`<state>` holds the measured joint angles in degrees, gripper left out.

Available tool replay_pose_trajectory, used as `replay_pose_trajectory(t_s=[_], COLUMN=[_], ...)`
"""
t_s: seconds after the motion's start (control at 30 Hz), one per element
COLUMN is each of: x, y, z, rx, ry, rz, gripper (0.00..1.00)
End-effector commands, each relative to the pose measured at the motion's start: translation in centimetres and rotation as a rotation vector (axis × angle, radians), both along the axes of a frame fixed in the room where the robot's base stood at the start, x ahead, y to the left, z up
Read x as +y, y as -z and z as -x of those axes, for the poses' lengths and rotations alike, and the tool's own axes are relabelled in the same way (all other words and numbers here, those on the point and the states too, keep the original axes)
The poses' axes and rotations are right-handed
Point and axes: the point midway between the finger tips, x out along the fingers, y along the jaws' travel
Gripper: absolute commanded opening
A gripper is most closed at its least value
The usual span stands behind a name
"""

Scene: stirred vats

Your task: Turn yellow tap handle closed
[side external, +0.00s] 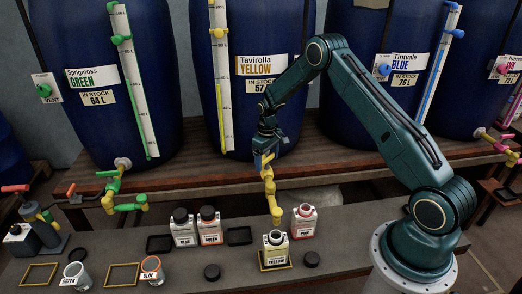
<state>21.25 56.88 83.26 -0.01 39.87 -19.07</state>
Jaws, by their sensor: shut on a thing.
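The yellow tap (269,184) sticks out below the dark blue vat labelled Tavirolla YELLOW (258,66). Its spout points down over an open white bottle labelled YELLOW (275,248). My gripper (264,158) reaches down from the arm to the top of this tap. It is shut on the tap's handle, which is mostly hidden by the fingers. The handle's exact angle cannot be told. Whether liquid runs from the spout is too small to tell. The yellow bottle stands upright in a yellow-edged frame on the grey bench.
A pink-labelled bottle (303,220) stands close right. Dark lids (212,271) lie on the bench.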

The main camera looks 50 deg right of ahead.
Motion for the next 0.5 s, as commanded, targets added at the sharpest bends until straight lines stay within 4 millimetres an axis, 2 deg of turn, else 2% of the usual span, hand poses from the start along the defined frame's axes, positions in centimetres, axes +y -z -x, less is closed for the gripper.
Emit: replay_pose_trajectory(t_s=[0.5], x=[0.0], y=[-0.07], z=[0.0], rx=[0.0], ry=[0.485], rz=[0.0], gripper=[0.54])
